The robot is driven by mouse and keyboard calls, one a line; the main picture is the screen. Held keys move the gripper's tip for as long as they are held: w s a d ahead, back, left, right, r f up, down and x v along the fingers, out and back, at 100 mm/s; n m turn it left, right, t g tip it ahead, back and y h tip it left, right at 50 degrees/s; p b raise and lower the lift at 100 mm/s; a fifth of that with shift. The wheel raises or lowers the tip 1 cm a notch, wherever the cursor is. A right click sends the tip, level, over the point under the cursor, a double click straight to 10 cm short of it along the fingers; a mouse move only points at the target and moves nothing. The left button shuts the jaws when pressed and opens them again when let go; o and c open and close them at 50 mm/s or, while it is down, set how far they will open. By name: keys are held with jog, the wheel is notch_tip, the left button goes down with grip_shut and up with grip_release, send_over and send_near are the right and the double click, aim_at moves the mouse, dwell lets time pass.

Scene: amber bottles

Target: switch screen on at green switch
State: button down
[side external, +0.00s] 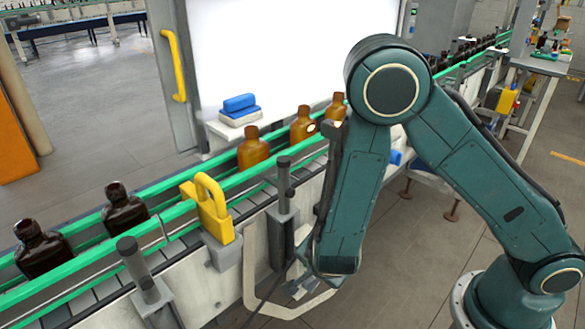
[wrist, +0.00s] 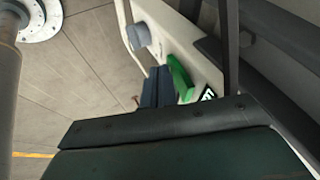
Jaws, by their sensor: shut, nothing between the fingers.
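The green switch (wrist: 181,78) shows in the wrist view as a tilted green lever on a pale panel (wrist: 172,40). My gripper (wrist: 157,87), dark blue, is shut and empty just left of the switch; I cannot tell if they touch. In the side view my gripper (side external: 302,286) is low at the conveyor's near side, partly hidden by my arm. The switch is hidden there. A large bright white panel (side external: 285,50) stands behind the conveyor; I cannot tell if it is the screen.
The conveyor (side external: 70,310) with green rails carries amber bottles (side external: 253,148). A yellow padlock-shaped part (side external: 208,208) and grey posts (side external: 284,185) stand along its near edge. Floor at the right is mostly clear.

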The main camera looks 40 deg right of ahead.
jog(key=shift+r, duration=0.2)
jog(key=shift+r, duration=0.8)
jog(key=v, duration=1.3)
jog(key=shift+s+a, duration=0.15)
jog(key=shift+s, duration=0.05)
jog(key=shift+r, duration=0.2)
dwell(0.3)
jog(key=s+d+r+n+y, duration=0.2)
jog(key=s+d+r+n, duration=0.3)
jog(key=d+r+n, duration=0.2)
jog(key=s+d+r+n+y, duration=0.2)
jog(key=s+d+r+n, duration=0.3)
jog(key=d+r+n, duration=0.2)
notch_tip(320, 180, up, 4)
jog(key=n, duration=0.2)
jog(key=shift+s+n, duration=0.35)
jog(key=shift+n, duration=0.05)
